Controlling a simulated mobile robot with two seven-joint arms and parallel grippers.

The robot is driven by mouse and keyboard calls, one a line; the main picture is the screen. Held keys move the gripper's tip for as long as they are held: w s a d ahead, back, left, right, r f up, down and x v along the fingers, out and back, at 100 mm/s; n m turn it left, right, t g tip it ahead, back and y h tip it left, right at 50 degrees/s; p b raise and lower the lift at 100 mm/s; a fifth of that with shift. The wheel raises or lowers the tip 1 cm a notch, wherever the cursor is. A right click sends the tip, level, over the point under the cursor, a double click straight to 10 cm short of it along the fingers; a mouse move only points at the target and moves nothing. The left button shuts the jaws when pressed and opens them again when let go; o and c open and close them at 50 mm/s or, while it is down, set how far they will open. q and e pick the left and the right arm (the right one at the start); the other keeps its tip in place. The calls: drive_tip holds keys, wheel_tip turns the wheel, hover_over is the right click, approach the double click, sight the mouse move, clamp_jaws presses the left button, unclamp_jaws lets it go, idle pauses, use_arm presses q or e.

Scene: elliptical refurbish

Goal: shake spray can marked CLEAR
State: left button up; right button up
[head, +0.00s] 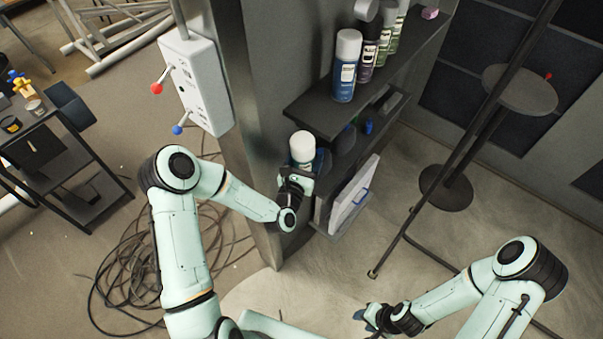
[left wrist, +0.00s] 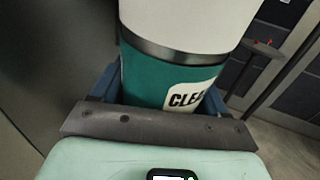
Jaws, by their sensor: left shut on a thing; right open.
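The spray can marked CLEAR (left wrist: 150,80) fills the top of the left wrist view. It has a teal body, a white cap and a white label reading "CLE", the rest cut off from sight. In the head view the can (head: 302,147) stands about upright in front of the shelf unit, its lower part hidden by my left gripper. My left gripper (head: 299,174) is shut on the can's body. My right gripper (head: 368,317) is open and empty, low over the floor at the bottom of the head view.
A blue-labelled can (head: 345,75) and several other spray cans stand on the upper shelf (head: 318,118). A white switch box (head: 197,82) hangs on the pillar. A black stand (head: 447,187) is on the right. Cables (head: 140,262) lie coiled on the floor at left.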

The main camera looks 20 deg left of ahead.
use_arm(q)
drive_tip(key=s+f, duration=0.2)
drive_tip(key=f, duration=0.1)
drive_tip(key=shift+s, duration=0.15)
drive_tip(key=w+r, duration=0.5)
drive_tip(key=r, duration=0.1)
drive_tip(key=shift+w, duration=0.25)
drive_tip(key=shift+c, duration=0.7)
drive_tip(key=s+f, duration=0.2)
drive_tip(key=f, duration=0.1)
drive_tip(key=s+f, duration=0.3)
drive_tip(key=shift+s+d+f, duration=0.1)
drive_tip(key=shift+s, duration=0.25)
drive_tip(key=w+r, duration=0.6)
drive_tip(key=shift+a+r, duration=0.2)
drive_tip(key=s+f, duration=0.6)
drive_tip(key=shift+d+f, duration=0.2)
clamp_jaws()
drive_tip(key=w+r, duration=0.6)
drive_tip(key=r, duration=0.1)
drive_tip(key=s+f, duration=0.6)
drive_tip(key=f, duration=0.1)
drive_tip(key=shift+f, duration=0.1)
drive_tip(key=shift+a+r, duration=0.15)
drive_tip(key=shift+r, duration=0.1)
